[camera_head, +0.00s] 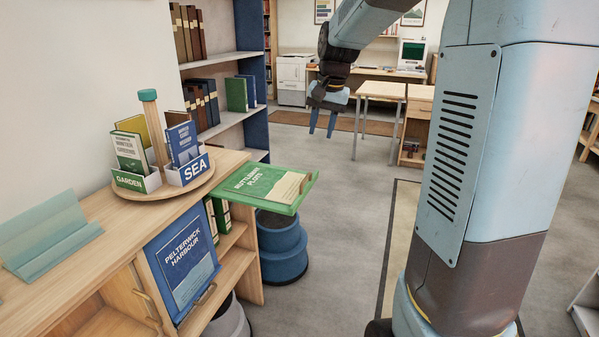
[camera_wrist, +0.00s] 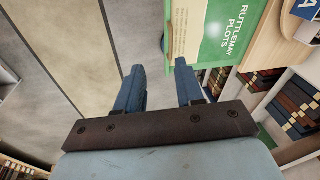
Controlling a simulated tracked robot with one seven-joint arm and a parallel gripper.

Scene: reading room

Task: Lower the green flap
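The green flap (camera_head: 252,184), lettered "RUTTLEMAY PLOTS" with a cream panel, stands out roughly level from the front of the wooden shelf unit. In the wrist view the green flap (camera_wrist: 211,58) fills the top centre right. My gripper (camera_head: 321,131) points down in the head view, beyond and to the right of the flap, apart from it. In the wrist view my gripper (camera_wrist: 159,66) has its two blue fingers spread with a clear gap and nothing between them. The floor shows between the fingers.
A blue flap (camera_head: 183,262) lettered "PELTERWICK HARBOUR" hangs down at the unit's front. A round turntable (camera_head: 164,190) with GARDEN and SEA book boxes stands on top. A blue stool (camera_head: 284,254) stands under the green flap. Open floor (camera_head: 345,210) lies to the right.

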